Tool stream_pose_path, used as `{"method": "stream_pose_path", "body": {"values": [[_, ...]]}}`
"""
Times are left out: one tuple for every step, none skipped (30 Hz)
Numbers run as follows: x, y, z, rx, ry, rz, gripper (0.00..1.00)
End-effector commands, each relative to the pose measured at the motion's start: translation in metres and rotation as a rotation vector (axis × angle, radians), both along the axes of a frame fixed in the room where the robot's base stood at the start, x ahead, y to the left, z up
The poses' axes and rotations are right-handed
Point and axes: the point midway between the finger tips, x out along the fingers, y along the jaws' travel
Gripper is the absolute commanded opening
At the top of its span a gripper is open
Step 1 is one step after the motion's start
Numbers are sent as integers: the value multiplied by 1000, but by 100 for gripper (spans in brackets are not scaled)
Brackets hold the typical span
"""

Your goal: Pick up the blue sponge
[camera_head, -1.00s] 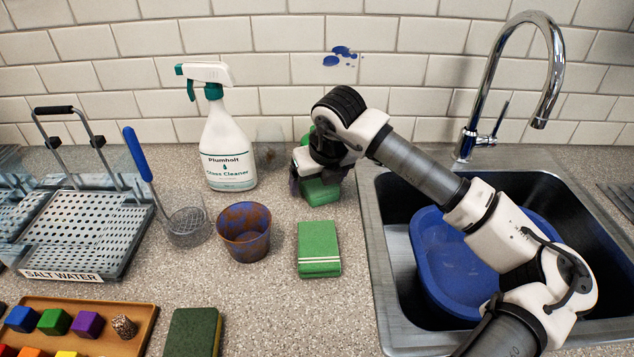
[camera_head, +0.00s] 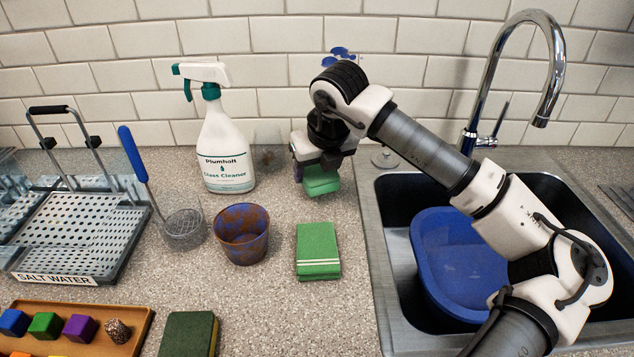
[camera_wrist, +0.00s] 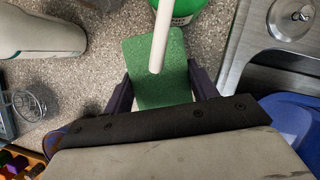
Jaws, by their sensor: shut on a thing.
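No blue sponge shows in either view. My gripper (camera_head: 318,160) is shut on a green sponge-like block (camera_head: 322,183), which hangs above the counter near the sink's left edge. In the wrist view the green block (camera_wrist: 155,85) sits between my two dark fingers (camera_wrist: 160,98), and a thin white rod crosses its far end. A dark green sponge with a yellowish side (camera_head: 189,333) lies at the front edge of the view.
A spray bottle (camera_head: 222,150), a brown-blue cup (camera_head: 241,235) and a wire-mesh cup (camera_head: 182,228) stand to the left. A rack (camera_head: 75,235) and a tray of coloured blocks (camera_head: 128,345) lie farther left. The sink with a blue tub (camera_head: 455,255) and the tap (camera_head: 555,70) are right.

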Motion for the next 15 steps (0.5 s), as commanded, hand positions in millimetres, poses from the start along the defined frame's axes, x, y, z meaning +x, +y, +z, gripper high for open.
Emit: {"method": "stream_pose_path", "body": {"values": [[1, 0, 9, -3, -4, -1, 34], [0, 0, 15, -3, -3, -1, 34], [1, 0, 23, -3, -3, -2, 34], [1, 0, 29, -3, -3, -1, 34], [1, 0, 35, -3, -4, -1, 34], [-9, 0, 33, -2, -2, 1, 34], [-16, -1, 32, -2, -2, 1, 34], [-22, -1, 31, -3, -2, 2, 34], [-30, -1, 31, -3, -1, 1, 34], [-37, -1, 31, -3, -2, 1, 34], [-44, -1, 31, -3, -2, 2, 34], [-53, -1, 31, -3, -2, 0, 34], [-60, -1, 30, -4, -3, 0, 34], [-68, -1, 31, -3, -2, 2, 34], [-79, -1, 31, -3, -4, 0, 34]]}}
